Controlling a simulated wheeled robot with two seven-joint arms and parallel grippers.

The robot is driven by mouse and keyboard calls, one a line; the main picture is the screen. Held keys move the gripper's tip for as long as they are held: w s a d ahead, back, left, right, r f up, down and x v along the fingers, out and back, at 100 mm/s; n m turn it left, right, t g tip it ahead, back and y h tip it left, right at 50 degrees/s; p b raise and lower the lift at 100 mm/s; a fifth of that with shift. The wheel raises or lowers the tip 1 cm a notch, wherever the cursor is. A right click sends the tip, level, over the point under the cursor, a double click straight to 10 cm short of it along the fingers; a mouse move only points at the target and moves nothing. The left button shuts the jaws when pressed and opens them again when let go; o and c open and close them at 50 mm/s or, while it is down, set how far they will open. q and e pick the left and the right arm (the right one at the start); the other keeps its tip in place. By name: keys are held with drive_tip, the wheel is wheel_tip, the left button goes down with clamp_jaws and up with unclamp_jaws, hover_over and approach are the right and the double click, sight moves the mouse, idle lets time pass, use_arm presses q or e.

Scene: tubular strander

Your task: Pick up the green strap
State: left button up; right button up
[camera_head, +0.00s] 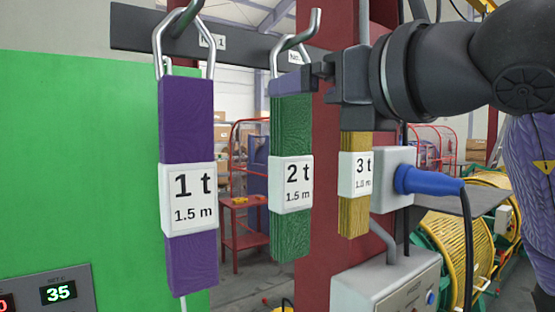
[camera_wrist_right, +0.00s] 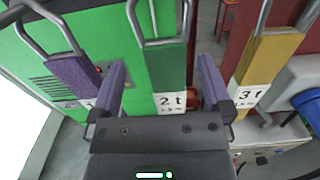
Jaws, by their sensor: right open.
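The green strap (camera_head: 290,225) hangs upright from a hook by a metal ring, with a white "2 t 1.5 m" label. My right gripper (camera_head: 292,82) reaches it from the right, and one finger crosses in front of the strap's top, just below the ring. In the right wrist view my right gripper (camera_wrist_right: 161,75) is open, with one finger on each side of the green strap (camera_wrist_right: 162,70) and gaps beside it. In the head view the other finger cannot be made out. My left gripper is in neither view.
A purple "1 t" strap (camera_head: 188,120) hangs to the left and a yellow "3 t" strap (camera_head: 353,220) to the right, close by. A dark rail (camera_head: 135,28) runs behind. A blue plug (camera_head: 425,181) and grey box (camera_head: 385,285) are at right.

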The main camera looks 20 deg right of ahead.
sight(298, 101)
drive_tip(key=p+x, duration=0.1)
drive_tip(key=x, duration=0.1)
drive_tip(key=p+x, duration=0.1)
drive_tip(key=x, duration=0.1)
drive_tip(key=p+x, duration=0.1)
drive_tip(key=x, duration=0.1)
drive_tip(key=shift+w+d+f, duration=0.2)
drive_tip(key=shift+w+d, duration=0.05)
drive_tip(key=shift+w, duration=0.1)
drive_tip(key=shift+w+a+f, duration=0.15)
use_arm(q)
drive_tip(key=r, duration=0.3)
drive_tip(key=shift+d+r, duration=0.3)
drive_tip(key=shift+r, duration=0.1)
use_arm(e)
drive_tip(key=c, duration=0.5)
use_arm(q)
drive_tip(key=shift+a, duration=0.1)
use_arm(e)
clamp_jaws()
